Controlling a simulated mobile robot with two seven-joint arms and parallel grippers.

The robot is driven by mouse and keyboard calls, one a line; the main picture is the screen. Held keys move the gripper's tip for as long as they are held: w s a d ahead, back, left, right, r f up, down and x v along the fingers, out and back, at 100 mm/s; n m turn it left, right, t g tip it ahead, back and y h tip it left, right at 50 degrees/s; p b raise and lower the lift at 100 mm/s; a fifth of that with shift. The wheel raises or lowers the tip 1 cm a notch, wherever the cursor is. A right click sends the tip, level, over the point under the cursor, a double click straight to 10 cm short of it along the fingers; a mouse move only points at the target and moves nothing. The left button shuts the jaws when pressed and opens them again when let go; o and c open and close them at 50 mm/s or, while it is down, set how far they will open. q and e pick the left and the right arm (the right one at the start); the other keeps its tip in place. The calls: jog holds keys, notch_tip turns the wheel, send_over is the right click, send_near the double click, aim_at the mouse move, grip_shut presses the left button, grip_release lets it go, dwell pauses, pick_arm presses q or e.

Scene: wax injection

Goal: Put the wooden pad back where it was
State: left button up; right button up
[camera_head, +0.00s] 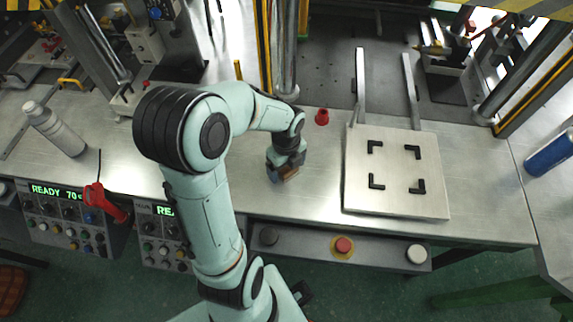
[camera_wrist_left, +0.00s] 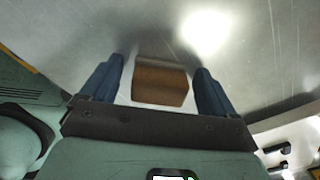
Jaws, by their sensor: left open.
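The wooden pad (camera_wrist_left: 160,83) is a small brown block. In the left wrist view it sits between the two blue fingers of my left gripper (camera_wrist_left: 158,88), with a narrow gap on each side. The gripper is open. In the head view my left gripper (camera_head: 283,172) points down low over the metal bench, near its front edge. A bit of the wooden pad (camera_head: 291,175) shows at the fingers; the rest is hidden by the gripper. My right gripper is not in view.
A light plate (camera_head: 355,203) with black corner brackets lies right of the gripper. A red cap-like part (camera_head: 322,117) stands behind. A grey bottle (camera_head: 53,128) is at far left, a blue can (camera_head: 550,153) at far right. Buttons line the front panel (camera_head: 310,244).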

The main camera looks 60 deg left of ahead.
pick_arm(q)
jog(key=shift+r, duration=0.55)
notch_tip(320, 180, up, 11)
jog(key=p, duration=0.2)
jog(key=shift+r, duration=0.15)
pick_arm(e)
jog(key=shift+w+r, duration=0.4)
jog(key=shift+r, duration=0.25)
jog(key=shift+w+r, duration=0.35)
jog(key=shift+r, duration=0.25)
